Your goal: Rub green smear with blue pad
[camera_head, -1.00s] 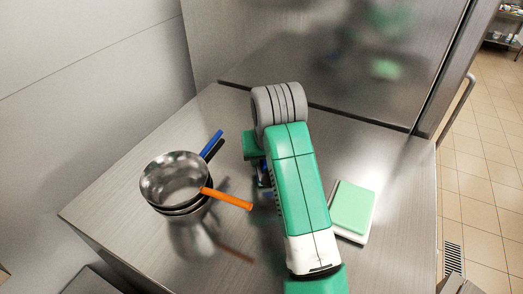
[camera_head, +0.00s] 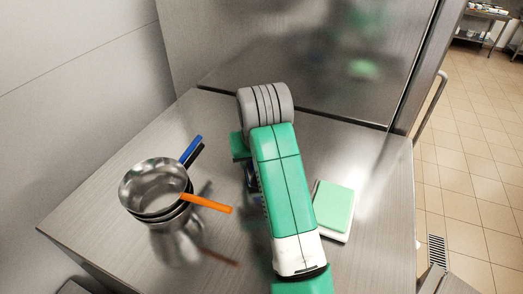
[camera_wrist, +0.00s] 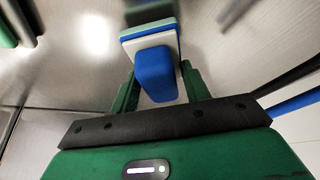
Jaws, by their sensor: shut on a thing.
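The blue pad (camera_wrist: 155,74) is in my gripper (camera_wrist: 161,86) in the wrist view. Its blue block-shaped grip sits between the two green fingers, which are shut on it. Beyond the grip are a pale layer, a blue layer and a thin greenish edge. I cannot tell whether the pad touches a surface. In the head view my arm hides most of the gripper and pad. I cannot make out a green smear with certainty in either view. Green patches on the steel door look like reflections.
A steel counter (camera_head: 95,190) lies below my arm. Stacked pans (camera_head: 152,188) with orange and blue handles stand to its left. A green-topped pad with a white base (camera_head: 333,208) lies to its right. A steel freezer door (camera_head: 300,60) rises behind; a tiled floor is at right.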

